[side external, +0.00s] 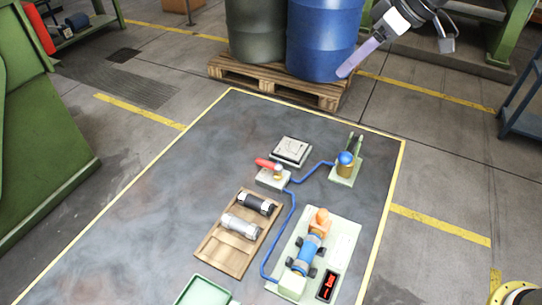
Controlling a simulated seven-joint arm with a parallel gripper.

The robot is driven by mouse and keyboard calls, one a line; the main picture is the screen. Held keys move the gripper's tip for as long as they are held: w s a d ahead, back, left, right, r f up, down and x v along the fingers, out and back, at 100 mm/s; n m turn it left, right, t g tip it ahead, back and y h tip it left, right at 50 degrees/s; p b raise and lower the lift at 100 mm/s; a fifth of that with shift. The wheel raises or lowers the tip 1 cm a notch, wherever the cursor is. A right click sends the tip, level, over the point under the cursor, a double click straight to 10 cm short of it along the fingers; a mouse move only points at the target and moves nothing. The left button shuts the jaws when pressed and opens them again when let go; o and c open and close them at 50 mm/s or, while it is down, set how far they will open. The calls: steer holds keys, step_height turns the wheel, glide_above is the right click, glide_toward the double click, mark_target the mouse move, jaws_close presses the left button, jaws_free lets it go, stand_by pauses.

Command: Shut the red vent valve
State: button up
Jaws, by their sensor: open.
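The red vent valve is a red lever handle (266,163) on a small pale block (271,180) near the middle of the dark mat. The lever points to the upper left, away from a small brass and white fitting (279,172). Blue tubing leaves the block on its right side. My gripper (396,56) is at the top right, high above the floor and well away from the valve. It is open, and I see nothing held in it. A long pale violet piece reaches down-left from it, in front of the blue barrel.
A blue-topped brass part (345,160) stands on a green plate to the right. A blue-and-orange pump assembly (309,250) and a wooden tray (211,249) with two cylinders lie in front. A square grey plate (291,151) sits behind. Barrels stand on a pallet (262,89).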

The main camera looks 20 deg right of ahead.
steer(key=w+a+f+g, duration=0.1)
steer(key=w+a+f, duration=0.35)
steer(key=f, duration=0.25)
steer(key=n+g, duration=0.1)
steer(key=g, duration=0.1)
glide_toward(267, 162)
steer(key=x, duration=0.8)
steer(key=shift+w, duration=0.1)
jaws_close()
